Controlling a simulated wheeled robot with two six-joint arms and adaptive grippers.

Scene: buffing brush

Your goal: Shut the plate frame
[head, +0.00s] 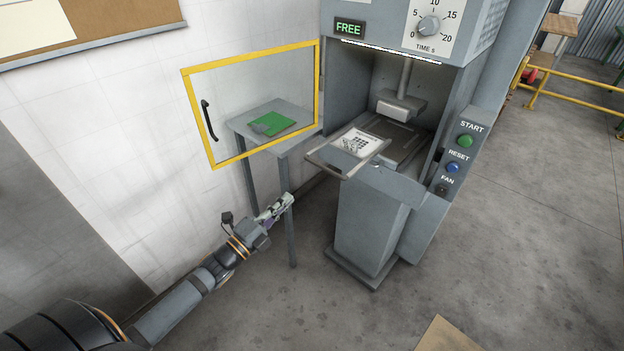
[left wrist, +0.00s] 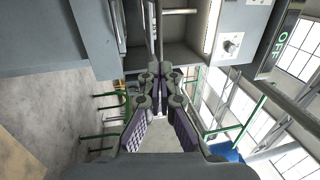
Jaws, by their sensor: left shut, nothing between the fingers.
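The plate frame appears to be the grey frame with a front bar (head: 322,168) that sticks out of the machine's opening. A white plate with dark markings (head: 362,143) lies in it; I cannot tell how it is hinged or held. My left gripper (head: 287,201) is shut and empty, in front of the small side table's legs, below and left of the frame and apart from it. In the left wrist view its fingers (left wrist: 160,72) meet, with the machine beyond them. My right gripper is not in view.
The yellow-edged clear guard door (head: 250,156) stands open at the left, with a black handle. Behind it, a grey side table (head: 240,122) holds a green pad (head: 272,123). The grey machine (head: 372,228) has START, RESET and FAN controls; its sign (head: 350,28) reads FREE. Floor in front is mostly clear.

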